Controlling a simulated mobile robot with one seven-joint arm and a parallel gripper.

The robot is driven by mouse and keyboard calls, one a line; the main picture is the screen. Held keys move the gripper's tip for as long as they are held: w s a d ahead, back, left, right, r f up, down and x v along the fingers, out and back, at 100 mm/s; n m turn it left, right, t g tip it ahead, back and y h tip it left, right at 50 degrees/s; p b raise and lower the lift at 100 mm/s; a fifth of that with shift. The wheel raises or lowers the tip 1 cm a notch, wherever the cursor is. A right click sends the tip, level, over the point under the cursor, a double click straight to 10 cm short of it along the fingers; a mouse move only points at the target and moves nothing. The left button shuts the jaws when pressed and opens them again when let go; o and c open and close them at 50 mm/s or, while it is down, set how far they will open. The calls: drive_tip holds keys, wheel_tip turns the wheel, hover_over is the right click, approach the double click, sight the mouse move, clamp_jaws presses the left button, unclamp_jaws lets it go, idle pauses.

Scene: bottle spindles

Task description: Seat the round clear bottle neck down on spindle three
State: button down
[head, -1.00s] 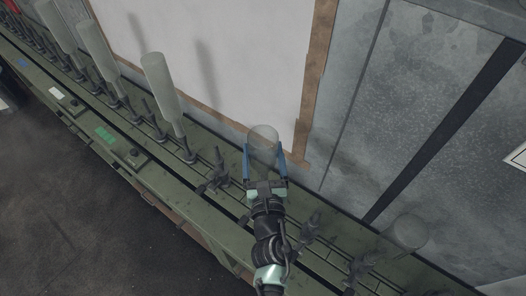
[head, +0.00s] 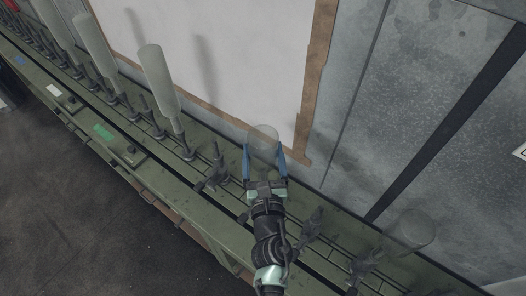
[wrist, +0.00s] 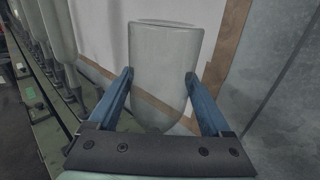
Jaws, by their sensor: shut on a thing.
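My gripper (head: 263,150) is shut on a clear bottle (head: 263,134), with one blue finger on each side. In the wrist view the bottle (wrist: 166,48) stands nearly upright between the fingertips (wrist: 159,76), its broad flat end up and its lower end rounding inward. Its neck is hidden behind my gripper. In the head view the bottle appears over the far side of the green spindle rail (head: 225,170). A bare spindle (head: 217,158) stands just left of my gripper. No readable number marks spindle three.
Tall frosted bottles (head: 158,80) stand on spindles to the left. Another clear round bottle (head: 411,229) is at the right, near dark rail fittings (head: 362,268). A white panel with a brown border (head: 220,60) and a grey metal wall (head: 430,110) rise behind the rail.

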drive_tip(key=shift+r, duration=0.1)
unclamp_jaws()
drive_tip(key=shift+s+f, duration=0.2)
drive_tip(key=shift+s, duration=0.3)
drive_tip(key=s+b, duration=0.2)
drive_tip(key=s, duration=1)
drive_tip(key=shift+d+r+b, duration=0.15)
drive_tip(key=shift+d+b, duration=0.15)
drive_tip(key=shift+d, duration=0.15)
